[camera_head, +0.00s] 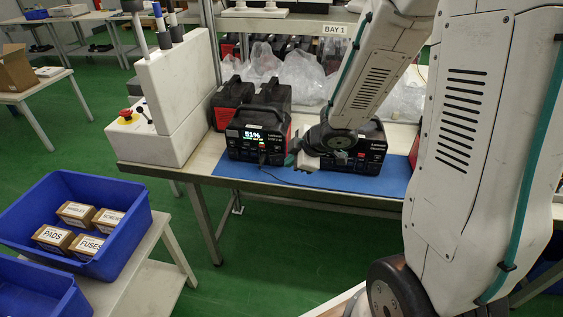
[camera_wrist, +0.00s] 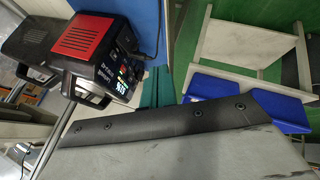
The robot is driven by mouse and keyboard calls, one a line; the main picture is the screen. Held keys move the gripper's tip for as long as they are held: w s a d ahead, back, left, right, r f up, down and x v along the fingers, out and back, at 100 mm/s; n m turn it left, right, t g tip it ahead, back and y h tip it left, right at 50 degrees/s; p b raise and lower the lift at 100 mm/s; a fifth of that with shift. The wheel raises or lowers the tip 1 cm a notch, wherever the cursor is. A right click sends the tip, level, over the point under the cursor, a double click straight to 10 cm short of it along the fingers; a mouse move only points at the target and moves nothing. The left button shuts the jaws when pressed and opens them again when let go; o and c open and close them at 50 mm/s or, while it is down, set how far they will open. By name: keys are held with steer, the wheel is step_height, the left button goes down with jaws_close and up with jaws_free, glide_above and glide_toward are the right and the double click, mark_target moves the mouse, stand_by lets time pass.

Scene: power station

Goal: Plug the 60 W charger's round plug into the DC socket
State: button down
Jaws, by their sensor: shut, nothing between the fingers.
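A black and red power station (camera_head: 256,134) with a lit display reading 51% stands upright on the blue mat (camera_head: 375,184). A dark cable (camera_head: 275,176) meets its lower front and runs right along the mat; I cannot tell whether its end is the round plug. The station also shows in the wrist view (camera_wrist: 104,57), tilted by the camera angle. A second power station (camera_head: 368,158) stands to the right, partly behind my arm. My gripper (camera_head: 297,156) is shut and empty, between the two fronts.
A white console (camera_head: 170,100) with a red button stands at the bench's left end. Other dark units and clear plastic bags (camera_head: 300,75) lie behind. A blue bin (camera_head: 130,240) with several small boxes sits on a low table at left. Green floor is open between.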

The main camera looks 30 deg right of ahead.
mark_target(277, 161)
steer(key=x, duration=0.3)
steer(key=w+x, duration=0.1)
steer(key=x, duration=0.3)
steer(key=w+d+r+x, duration=0.1)
steer(key=x, duration=0.3)
steer(key=shift+w+d, duration=0.25)
steer(key=shift+w, duration=0.3)
steer(key=shift+d, duration=0.15)
